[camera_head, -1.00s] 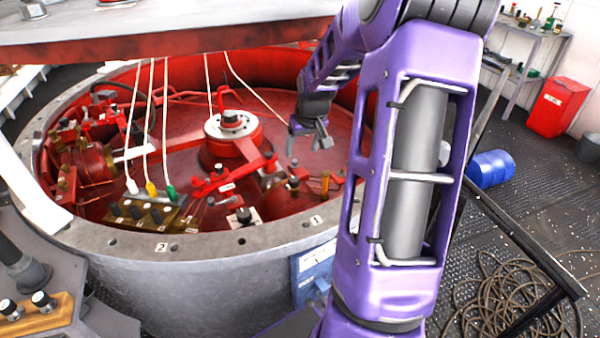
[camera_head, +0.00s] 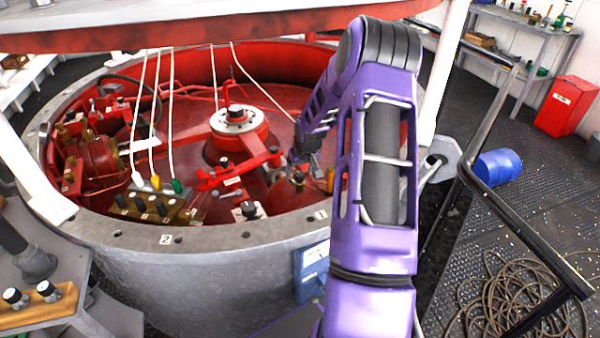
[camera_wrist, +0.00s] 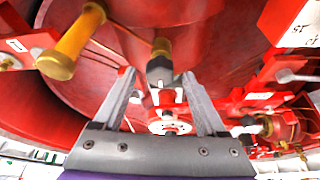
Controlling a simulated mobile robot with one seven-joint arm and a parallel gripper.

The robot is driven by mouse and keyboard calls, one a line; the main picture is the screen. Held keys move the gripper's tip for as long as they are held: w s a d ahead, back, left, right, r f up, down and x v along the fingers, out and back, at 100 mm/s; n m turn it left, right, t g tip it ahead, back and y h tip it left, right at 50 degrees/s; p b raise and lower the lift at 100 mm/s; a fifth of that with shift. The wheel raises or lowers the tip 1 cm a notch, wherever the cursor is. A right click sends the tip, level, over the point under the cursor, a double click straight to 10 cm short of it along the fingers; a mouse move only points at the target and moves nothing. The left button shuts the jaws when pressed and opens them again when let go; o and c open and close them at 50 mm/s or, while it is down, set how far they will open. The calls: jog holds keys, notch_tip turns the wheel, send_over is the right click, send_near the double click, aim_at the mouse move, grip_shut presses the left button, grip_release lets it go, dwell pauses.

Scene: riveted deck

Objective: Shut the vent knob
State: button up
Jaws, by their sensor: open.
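My gripper (camera_head: 306,160) reaches down into the open red-lined drum (camera_head: 395,236), close above the red fittings near its front right. In the wrist view my gripper (camera_wrist: 160,78) has its two grey fingers apart. A small grey knob with a brass collar (camera_wrist: 160,68) shows between and just beyond the fingertips; it may be the vent knob, but no label on it can be read. I cannot tell whether the fingers touch it. The head view does not show this knob clearly, with my gripper and arm close by.
A yellow handle (camera_wrist: 70,48) stands left of my fingers in the wrist view. Red labelled blocks and brass fittings (camera_wrist: 268,126) lie to the right. A red hub (camera_head: 238,125) and white cables (camera_head: 155,110) are further left in the drum. A raised lid (camera_head: 200,28) hangs above.

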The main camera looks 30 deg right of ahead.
jog(key=shift+f, duration=0.1)
grip_shut()
dwell(0.4)
jog(key=shift+w+f+m+b, duration=0.15)
jog(key=shift+m+b, duration=0.35)
jog(key=shift+b, duration=0.3)
jog(key=m+h+b, duration=0.1)
jog(key=m+b, duration=0.1)
jog(key=b, duration=0.1)
jog(key=shift+a+f, duration=0.1)
jog(key=shift+a, duration=0.05)
jog(key=m+b, duration=0.1)
jog(key=m, duration=0.1)
jog(key=m+g+h+b, duration=0.1)
jog(key=m+b, duration=0.1)
jog(key=shift+a+g, duration=0.1)
jog(key=shift+g, duration=0.2)
jog(key=m, duration=0.2)
jog(key=m+g+h, duration=0.1)
jog(key=m, duration=0.1)
jog(key=m+g, duration=0.1)
jog(key=m, duration=0.1)
jog(key=shift+w+r, duration=0.15)
jog(key=shift+r, duration=0.1)
jog(key=m+g, duration=0.1)
jog(key=m, duration=0.3)
jog(key=shift+w+m+g+p, duration=0.1)
jog(key=shift+m+g+p, duration=0.25)
jog(key=shift+m+g, duration=0.05)
jog(key=shift+m, duration=0.3)
